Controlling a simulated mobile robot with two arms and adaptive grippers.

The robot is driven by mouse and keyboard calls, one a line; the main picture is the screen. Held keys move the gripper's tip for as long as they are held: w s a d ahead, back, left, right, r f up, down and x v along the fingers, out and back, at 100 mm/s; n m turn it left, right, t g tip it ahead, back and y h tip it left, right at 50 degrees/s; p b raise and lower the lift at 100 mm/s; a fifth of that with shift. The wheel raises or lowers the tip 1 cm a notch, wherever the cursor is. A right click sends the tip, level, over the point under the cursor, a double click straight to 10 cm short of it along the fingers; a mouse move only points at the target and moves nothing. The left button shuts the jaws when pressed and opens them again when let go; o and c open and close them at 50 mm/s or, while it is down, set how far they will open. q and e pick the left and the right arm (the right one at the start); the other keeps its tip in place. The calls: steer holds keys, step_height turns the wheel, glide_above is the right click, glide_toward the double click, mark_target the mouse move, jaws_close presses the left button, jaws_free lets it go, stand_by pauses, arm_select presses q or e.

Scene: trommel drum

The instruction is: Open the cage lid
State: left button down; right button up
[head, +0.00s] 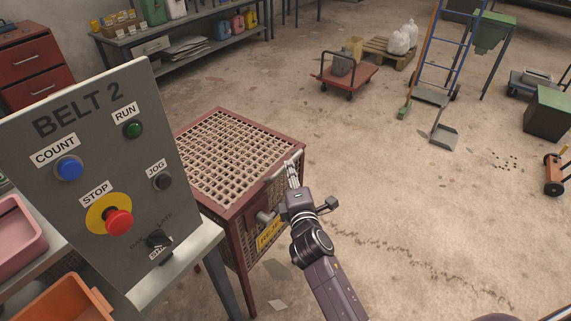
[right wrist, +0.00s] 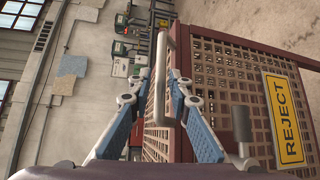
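The cage (head: 222,200) is a dark red frame with tan mesh, standing on the floor beside the control panel. Its mesh lid (head: 235,150) lies flat and closed on top. A pale bar handle (head: 284,168) sits at the lid's right edge. My right gripper (head: 292,172) is at this handle. In the right wrist view, the handle (right wrist: 161,85) runs between the two fingers of the gripper (right wrist: 161,78), which look spread with small gaps beside the bar. A grey knob (right wrist: 241,124) and a yellow REJECT label (right wrist: 284,118) are on the cage's side. My left gripper is not in view.
The grey BELT 2 panel (head: 100,165) with buttons stands close at left, near a pink bin (head: 18,235) and an orange bin (head: 65,300). A shelf bench (head: 180,45) is behind. A red cart (head: 345,78) is farther off.

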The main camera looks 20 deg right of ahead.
steer(key=shift+w+d+f, duration=0.15)
steer(key=shift+w+f, duration=0.05)
steer(key=shift+w, duration=0.9)
steer(key=shift+w+d+f, duration=0.15)
steer(key=shift+w, duration=0.95)
jaws_close()
